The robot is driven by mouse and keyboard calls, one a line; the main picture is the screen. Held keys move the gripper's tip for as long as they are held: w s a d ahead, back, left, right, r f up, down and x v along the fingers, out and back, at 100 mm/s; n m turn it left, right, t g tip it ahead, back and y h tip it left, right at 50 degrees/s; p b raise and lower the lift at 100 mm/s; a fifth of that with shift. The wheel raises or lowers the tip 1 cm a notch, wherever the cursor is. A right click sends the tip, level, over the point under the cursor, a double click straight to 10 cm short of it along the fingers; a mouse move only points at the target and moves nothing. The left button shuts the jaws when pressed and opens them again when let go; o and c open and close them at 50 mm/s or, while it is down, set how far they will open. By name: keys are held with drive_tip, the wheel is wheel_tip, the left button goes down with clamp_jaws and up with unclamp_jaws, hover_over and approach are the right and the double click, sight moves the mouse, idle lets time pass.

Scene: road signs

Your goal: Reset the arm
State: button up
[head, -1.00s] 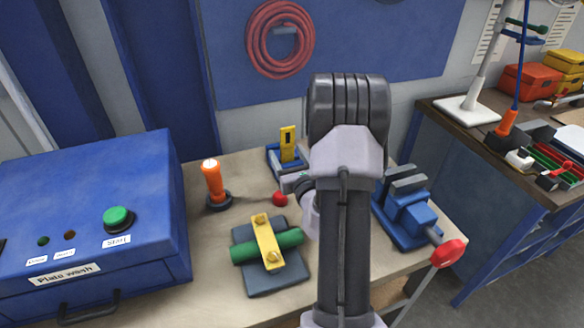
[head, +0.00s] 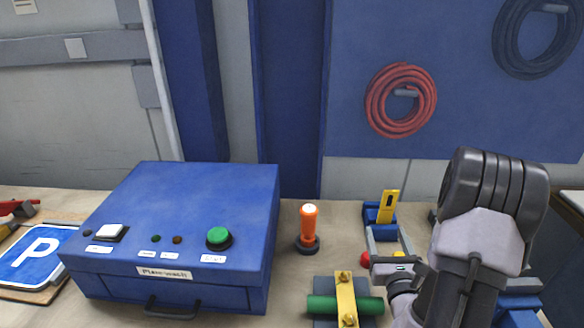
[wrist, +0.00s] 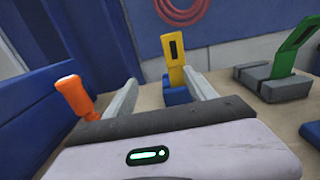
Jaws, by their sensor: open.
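My gripper (head: 388,243) is at the right of the head view, above the bench, beneath the bulky dark joint of my arm. In the wrist view my gripper (wrist: 160,80) has its two grey fingers spread apart with nothing between them. A yellow upright piece on a blue base (wrist: 175,62) stands beyond the fingers. It also shows in the head view (head: 387,208), just behind my gripper. An orange handle (head: 309,226) stands upright to the left of my gripper, and in the wrist view (wrist: 74,95) it is left of the fingers.
A blue plate-wash box (head: 180,225) with a green button stands left. A green bar under a yellow clamp (head: 346,300) is close before my gripper. A green lever on a grey base (wrist: 285,70) stands right. A parking sign (head: 35,258) lies far left.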

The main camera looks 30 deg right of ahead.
drive_tip(key=w+a+r+n+y, duration=0.1)
drive_tip(key=a+r+n+y, duration=0.2)
drive_tip(key=a, duration=0.7)
drive_tip(key=w+a+r+n+g+y, duration=0.1)
drive_tip(key=a+r+n+y, duration=0.3)
drive_tip(key=a+n+y, duration=0.4)
drive_tip(key=w+a+r+n+y, duration=0.2)
drive_tip(key=a+r+n+y, duration=0.2)
drive_tip(key=a+y, duration=0.3)
drive_tip(key=shift+w+a+r+n+g+y, duration=0.15)
drive_tip(key=shift+a+n, duration=0.1)
drive_tip(key=shift+a, duration=0.65)
drive_tip(key=shift+w+a+n+g+y, duration=0.1)
drive_tip(key=shift+a+n, duration=0.2)
drive_tip(key=shift+a, duration=0.6)
drive_tip(key=shift+w+a+r+n+g+y, duration=0.15)
drive_tip(key=shift+a+n, duration=0.1)
drive_tip(key=shift+a, duration=0.65)
drive_tip(key=s+a+f+n+g+y, duration=0.1)
drive_tip(key=s+a+n+g+y, duration=0.1)
drive_tip(key=s+a+n+g, duration=0.75)
drive_tip(key=s+f+n+g+h, duration=0.1)
drive_tip(key=s+f+n+h, duration=0.2)
drive_tip(key=s+n+h, duration=0.5)
drive_tip(key=d+r+n, duration=0.1)
drive_tip(key=d+n+t+h, duration=0.1)
drive_tip(key=d, duration=0.1)
drive_tip(key=d+r+n+t+h+b, duration=0.1)
drive_tip(key=shift+s+d+r, duration=0.2)
drive_tip(key=shift+r, duration=0.15)
